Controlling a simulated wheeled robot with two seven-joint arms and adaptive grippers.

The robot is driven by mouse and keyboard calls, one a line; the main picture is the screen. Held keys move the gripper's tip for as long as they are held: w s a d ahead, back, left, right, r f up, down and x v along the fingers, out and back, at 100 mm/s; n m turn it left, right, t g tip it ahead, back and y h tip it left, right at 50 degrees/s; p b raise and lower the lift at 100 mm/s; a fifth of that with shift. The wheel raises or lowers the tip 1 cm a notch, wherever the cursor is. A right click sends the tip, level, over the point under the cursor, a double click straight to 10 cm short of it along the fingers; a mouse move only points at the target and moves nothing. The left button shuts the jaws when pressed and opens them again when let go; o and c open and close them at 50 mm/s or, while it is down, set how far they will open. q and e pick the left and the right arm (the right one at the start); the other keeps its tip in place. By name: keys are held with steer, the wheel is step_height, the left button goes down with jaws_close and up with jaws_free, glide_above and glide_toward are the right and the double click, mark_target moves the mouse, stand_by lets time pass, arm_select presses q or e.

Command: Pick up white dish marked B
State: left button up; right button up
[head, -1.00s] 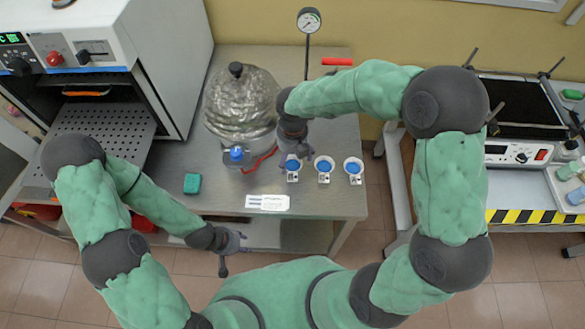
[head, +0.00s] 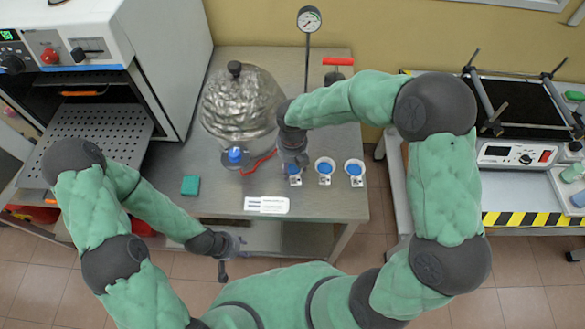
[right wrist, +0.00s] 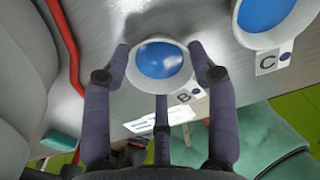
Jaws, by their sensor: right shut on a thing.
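The white dish marked B (right wrist: 162,82) holds blue content and has a tag with the letter B and a blue dot. It sits between the fingers of my right gripper (right wrist: 160,60), which is shut on it in the right wrist view. In the head view the dish (head: 294,168) is at the left end of a row of dishes, partly hidden by my right gripper (head: 294,158). Whether it is clear of the table I cannot tell. My left gripper (head: 228,256) hangs in front of the table, away from the dishes; its fingers are too small to read.
Two similar dishes stand to the right: a middle one (head: 324,167) and one at the end (head: 354,169). The dish marked C (right wrist: 268,18) is close by. A silvery wrapped vessel (head: 240,105), red tubing, a white label card (head: 266,205) and a green block (head: 190,186) are on the table.

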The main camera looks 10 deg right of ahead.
mark_target(292, 171)
steer(key=shift+r, duration=0.45)
step_height(292, 171, up, 2)
steer(key=shift+r+p, duration=0.1)
steer(key=shift+p, duration=0.5)
steer(key=s+d+r+p, duration=0.2)
steer(key=s+r+p, duration=0.3)
steer(key=s+r, duration=0.5)
steer(key=s, duration=0.3)
steer(key=shift+s+d, duration=0.25)
steer(key=shift+s, duration=0.15)
